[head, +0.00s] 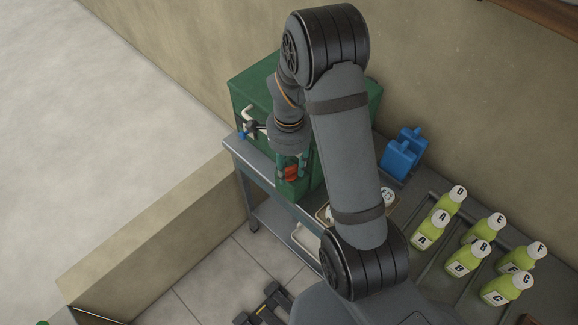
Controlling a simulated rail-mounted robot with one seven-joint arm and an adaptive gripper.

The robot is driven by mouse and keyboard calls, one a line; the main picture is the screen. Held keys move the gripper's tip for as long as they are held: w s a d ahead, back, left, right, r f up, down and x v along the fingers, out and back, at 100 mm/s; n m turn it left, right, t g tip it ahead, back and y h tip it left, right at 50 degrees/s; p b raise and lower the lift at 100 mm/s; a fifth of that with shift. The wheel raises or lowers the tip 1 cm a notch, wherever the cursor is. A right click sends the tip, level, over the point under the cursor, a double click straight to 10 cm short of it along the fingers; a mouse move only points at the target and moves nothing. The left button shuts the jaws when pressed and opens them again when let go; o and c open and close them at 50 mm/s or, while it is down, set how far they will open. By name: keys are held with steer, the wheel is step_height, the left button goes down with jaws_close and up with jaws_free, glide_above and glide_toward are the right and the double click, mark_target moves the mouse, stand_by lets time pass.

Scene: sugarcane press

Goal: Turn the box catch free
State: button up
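The green press box (252,84) stands on a grey metal table against the wall, and my arm hides much of its front and right side. A small orange-red part (291,173), possibly the catch, shows at the box's lower front. My gripper (291,167) points down just below my wrist, at this red part. Its teal finger pieces seem to lie on either side of the red part. The view is too small to tell whether they touch it or are closed on it.
A white bent pipe (249,113) with a dark fitting and a blue tip (242,135) sticks out at the box's left. A blue container (402,153) stands to the right. Several lettered green bottles (467,258) stand farther right. The table's front edge (262,180) is near the gripper.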

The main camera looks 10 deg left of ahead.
steer(key=shift+c, duration=1.1)
jaws_close()
